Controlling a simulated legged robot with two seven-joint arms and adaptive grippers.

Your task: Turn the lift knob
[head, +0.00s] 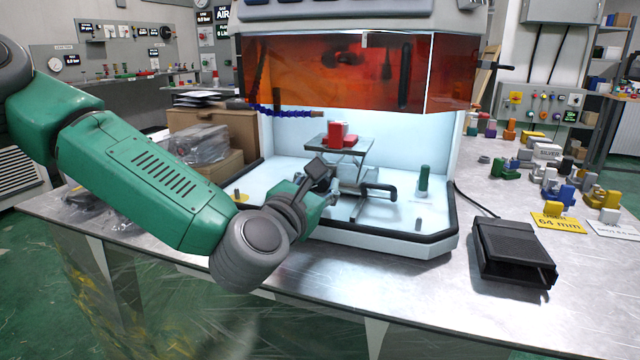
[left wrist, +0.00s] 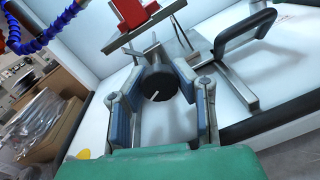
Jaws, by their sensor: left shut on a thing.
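The lift knob (left wrist: 160,86) is a dark round knob with a white index mark, at the front of the lift stand. In the left wrist view it sits between the two blue-grey pads of my left gripper (left wrist: 159,80), which is shut on it. In the head view my left gripper (head: 330,193) is in front of the lift stand, and the knob is mostly hidden there. The lift's top plate (head: 353,155) is raised on crossed legs and bears a red part (head: 337,134). My right gripper is in neither view.
The lift stands inside a white booth (head: 400,232) with a raised orange shield (head: 340,75). A black handle (head: 380,190) and a green peg (head: 423,180) are to its right. A blue hose (head: 290,112) hangs at left. A black pedal (head: 512,252) lies on the table.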

